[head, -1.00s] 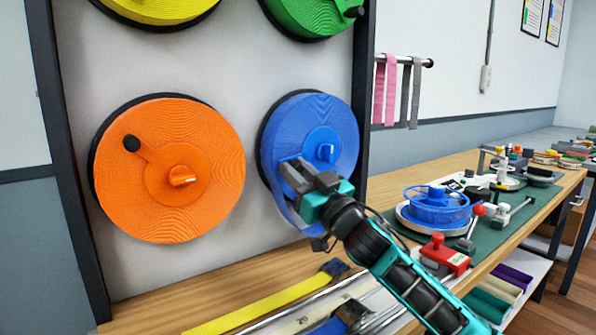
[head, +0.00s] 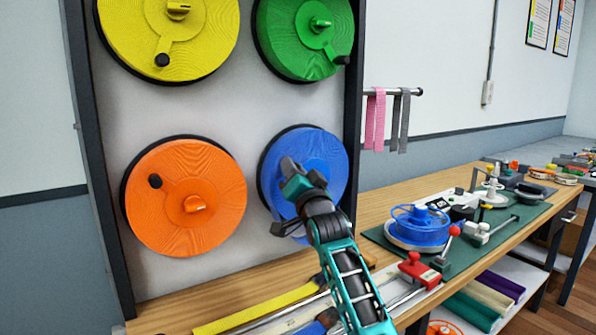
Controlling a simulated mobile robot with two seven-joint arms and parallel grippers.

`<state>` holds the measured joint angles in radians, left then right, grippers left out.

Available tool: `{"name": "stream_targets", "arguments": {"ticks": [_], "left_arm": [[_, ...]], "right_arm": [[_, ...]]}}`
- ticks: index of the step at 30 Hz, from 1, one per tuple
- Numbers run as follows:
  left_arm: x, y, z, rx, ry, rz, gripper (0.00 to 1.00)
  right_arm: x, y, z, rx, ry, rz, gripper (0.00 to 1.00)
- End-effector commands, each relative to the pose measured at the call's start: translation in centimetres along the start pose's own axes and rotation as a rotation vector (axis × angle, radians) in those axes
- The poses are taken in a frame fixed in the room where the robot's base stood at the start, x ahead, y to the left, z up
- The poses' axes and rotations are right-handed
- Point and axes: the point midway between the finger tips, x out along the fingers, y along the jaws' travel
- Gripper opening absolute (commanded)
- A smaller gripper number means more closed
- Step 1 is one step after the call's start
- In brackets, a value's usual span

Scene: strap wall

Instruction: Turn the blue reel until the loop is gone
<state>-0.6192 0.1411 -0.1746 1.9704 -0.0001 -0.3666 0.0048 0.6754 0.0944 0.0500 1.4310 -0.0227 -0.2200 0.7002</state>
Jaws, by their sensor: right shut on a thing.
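The blue reel (head: 332,170) is on the upright panel, at the lower right of a group of reels. My right gripper (head: 291,170) is in front of its face, left of its middle, and is shut on the reel's crank knob, which the jaws hide. My gripper and wrist also cover part of the hub. A bit of blue strap (head: 299,238) shows below the reel's lower edge, beside my arm; its full shape and any slack are mostly hidden. My left gripper is not in view.
An orange reel (head: 222,168) is to the left, with yellow (head: 208,45) and green (head: 283,45) reels above. A dark post (head: 352,80) edges the panel. Pink and grey straps (head: 375,120) hang on a rail. The bench holds a blue spool (head: 420,228) and a red clamp (head: 417,268).

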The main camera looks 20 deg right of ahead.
Motion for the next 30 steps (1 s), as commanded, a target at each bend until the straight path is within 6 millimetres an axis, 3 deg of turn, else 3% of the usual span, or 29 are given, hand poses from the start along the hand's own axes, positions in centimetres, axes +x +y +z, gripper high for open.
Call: {"name": "stream_targets", "arguments": {"ticks": [1, 9, 18, 30], "left_arm": [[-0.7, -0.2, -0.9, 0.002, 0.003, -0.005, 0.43], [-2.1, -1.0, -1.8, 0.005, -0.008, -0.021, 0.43], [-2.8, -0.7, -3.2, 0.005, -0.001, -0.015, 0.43], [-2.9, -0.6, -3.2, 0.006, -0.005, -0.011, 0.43]], "right_arm": [[0.6, -0.5, -0.8, 0.043, 0.001, 0.014, 0.00], [1.3, -0.3, -2.3, 0.207, 0.004, 0.083, 0.00], [1.6, 0.1, -3.0, 0.197, 0.004, 0.080, 0.00], [1.6, 0.1, -3.2, 0.193, 0.007, 0.077, 0.00]]}}
